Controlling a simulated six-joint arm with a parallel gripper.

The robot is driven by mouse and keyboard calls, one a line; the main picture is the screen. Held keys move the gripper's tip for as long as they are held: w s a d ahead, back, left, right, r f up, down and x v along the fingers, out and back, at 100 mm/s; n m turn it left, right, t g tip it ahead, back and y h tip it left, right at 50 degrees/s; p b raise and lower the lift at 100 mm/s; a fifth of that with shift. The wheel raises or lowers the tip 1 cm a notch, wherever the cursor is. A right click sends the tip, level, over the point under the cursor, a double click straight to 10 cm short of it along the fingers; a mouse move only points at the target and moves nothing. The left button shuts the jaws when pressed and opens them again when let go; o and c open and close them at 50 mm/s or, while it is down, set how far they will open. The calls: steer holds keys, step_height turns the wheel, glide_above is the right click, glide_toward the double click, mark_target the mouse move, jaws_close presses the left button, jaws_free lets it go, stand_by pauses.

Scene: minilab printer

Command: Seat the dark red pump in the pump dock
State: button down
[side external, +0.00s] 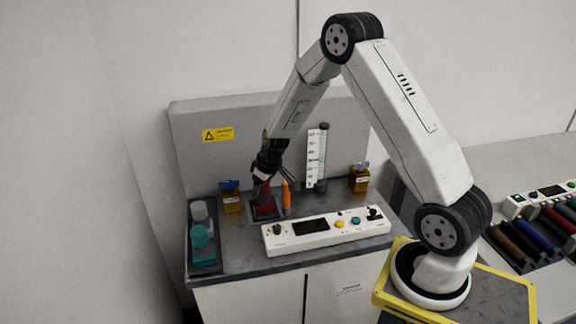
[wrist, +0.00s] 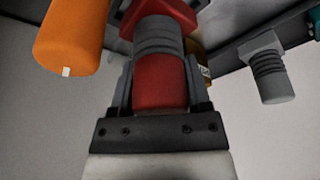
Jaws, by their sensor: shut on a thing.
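The dark red pump (side external: 266,208) stands about upright at the dark square pump dock (side external: 256,218) on the grey bench top. In the wrist view the pump (wrist: 160,82) shows a red body, a grey ribbed collar and a wider red part at the far end. My gripper (side external: 266,188) comes down from above and is shut on the pump; in the wrist view its fingers (wrist: 160,90) flank the red body. The pump's lower end is partly hidden, so I cannot tell whether it is fully down in the dock.
An orange cylinder (side external: 286,194) stands close right of the pump. An amber bottle with a blue cap (side external: 231,200) is at its left. A tray (side external: 206,268) holds grey and teal capped items. A white control panel (side external: 328,234) lies in front; a graduated column (side external: 316,160) stands behind.

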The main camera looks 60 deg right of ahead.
steer(key=shift+f, duration=0.3)
steer(key=shift+f, duration=0.35)
steer(key=shift+f, duration=0.1)
jaws_free()
stand_by(0.6)
steer(key=shift+r, duration=4.5)
